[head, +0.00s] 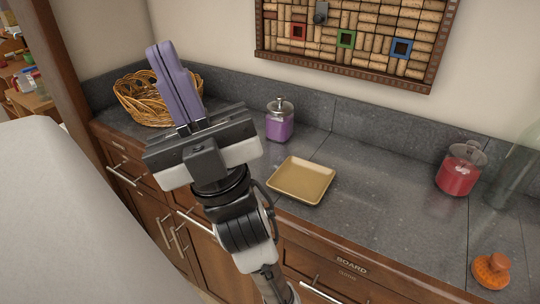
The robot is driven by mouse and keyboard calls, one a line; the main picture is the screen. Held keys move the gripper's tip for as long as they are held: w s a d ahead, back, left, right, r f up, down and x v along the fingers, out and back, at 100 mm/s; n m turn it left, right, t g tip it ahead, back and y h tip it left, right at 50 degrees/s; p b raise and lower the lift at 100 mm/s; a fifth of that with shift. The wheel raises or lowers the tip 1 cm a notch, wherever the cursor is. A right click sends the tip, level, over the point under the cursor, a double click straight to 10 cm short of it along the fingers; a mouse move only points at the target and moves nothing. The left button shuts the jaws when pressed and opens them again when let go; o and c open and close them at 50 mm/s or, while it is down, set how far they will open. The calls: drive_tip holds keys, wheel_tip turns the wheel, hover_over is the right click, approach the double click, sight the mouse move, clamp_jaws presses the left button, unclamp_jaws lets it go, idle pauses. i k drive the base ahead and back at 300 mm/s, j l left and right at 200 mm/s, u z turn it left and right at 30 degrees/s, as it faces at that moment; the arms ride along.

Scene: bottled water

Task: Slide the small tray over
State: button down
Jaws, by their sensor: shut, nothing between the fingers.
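The small tray (301,181) is a square, tan, shallow dish with a raised rim. It lies flat on the grey stone counter near its front edge, right of my gripper. My gripper (166,52) is raised at the left with its purple fingers together and nothing between them. It is apart from the tray and covers part of the counter and basket behind it.
A wicker basket (134,99) and a purple jar (280,122) stand behind. A red jar (459,168), a clear glass vessel (520,165) and an orange knobbed object (491,270) are at the right. The counter (375,195) between tray and red jar is clear.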

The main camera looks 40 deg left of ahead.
sight(306, 181)
drive_tip(key=k+j, duration=0.1)
drive_tip(key=j, duration=0.2)
drive_tip(key=k+j+z, duration=0.15)
drive_tip(key=j, duration=0.5)
drive_tip(key=k+j, duration=0.15)
drive_tip(key=j, duration=0.25)
drive_tip(key=k+j, duration=0.15)
drive_tip(key=j, duration=0.25)
drive_tip(key=k+j, duration=0.1)
drive_tip(key=j, duration=0.3)
drive_tip(key=k+j+z, duration=0.1)
drive_tip(key=j, duration=0.3)
drive_tip(key=k+j, duration=0.2)
drive_tip(key=j, duration=0.2)
drive_tip(key=k+j, duration=0.15)
drive_tip(key=j, duration=0.25)
drive_tip(key=i, duration=1)
